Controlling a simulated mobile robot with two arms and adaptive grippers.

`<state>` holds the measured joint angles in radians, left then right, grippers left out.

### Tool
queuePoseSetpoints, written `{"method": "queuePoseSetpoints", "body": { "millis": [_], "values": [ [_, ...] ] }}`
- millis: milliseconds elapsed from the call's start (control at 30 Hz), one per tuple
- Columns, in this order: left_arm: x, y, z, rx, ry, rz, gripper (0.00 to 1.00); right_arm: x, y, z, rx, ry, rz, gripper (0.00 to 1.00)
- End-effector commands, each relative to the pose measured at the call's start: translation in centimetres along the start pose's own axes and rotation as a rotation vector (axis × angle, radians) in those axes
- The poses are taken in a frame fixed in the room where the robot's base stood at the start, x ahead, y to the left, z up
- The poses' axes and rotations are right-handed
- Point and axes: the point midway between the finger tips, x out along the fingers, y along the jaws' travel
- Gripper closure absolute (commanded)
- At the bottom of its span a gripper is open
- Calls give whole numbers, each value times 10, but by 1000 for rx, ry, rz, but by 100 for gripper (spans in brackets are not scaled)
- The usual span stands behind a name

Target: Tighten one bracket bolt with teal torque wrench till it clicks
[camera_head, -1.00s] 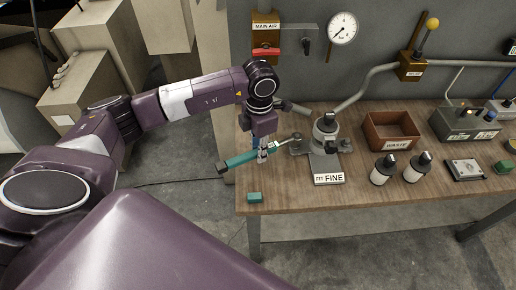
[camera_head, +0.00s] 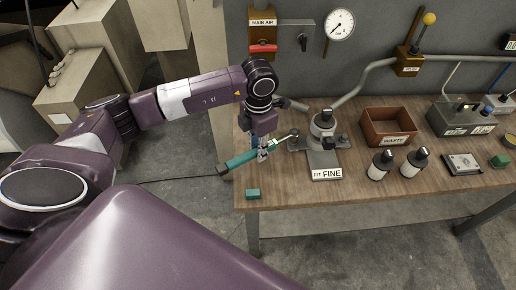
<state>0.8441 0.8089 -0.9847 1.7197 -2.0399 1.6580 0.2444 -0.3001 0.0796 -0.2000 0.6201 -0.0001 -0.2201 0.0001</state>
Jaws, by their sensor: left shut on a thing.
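The teal torque wrench (camera_head: 240,160) is in the grip of my left gripper (camera_head: 264,152), which is shut on it above the left edge of the wooden bench. My right gripper is not in view.
A gauge (camera_head: 340,23) and pipes are on the wall behind.

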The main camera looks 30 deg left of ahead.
Motion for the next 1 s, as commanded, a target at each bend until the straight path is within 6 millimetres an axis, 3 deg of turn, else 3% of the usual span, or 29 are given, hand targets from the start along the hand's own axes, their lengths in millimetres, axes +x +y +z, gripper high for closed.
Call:
{"method": "queuePoseSetpoints", "body": {
  "millis": [1000],
  "values": [
    [-11,0,3,1,-33,4,100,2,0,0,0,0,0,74]
  ]
}}
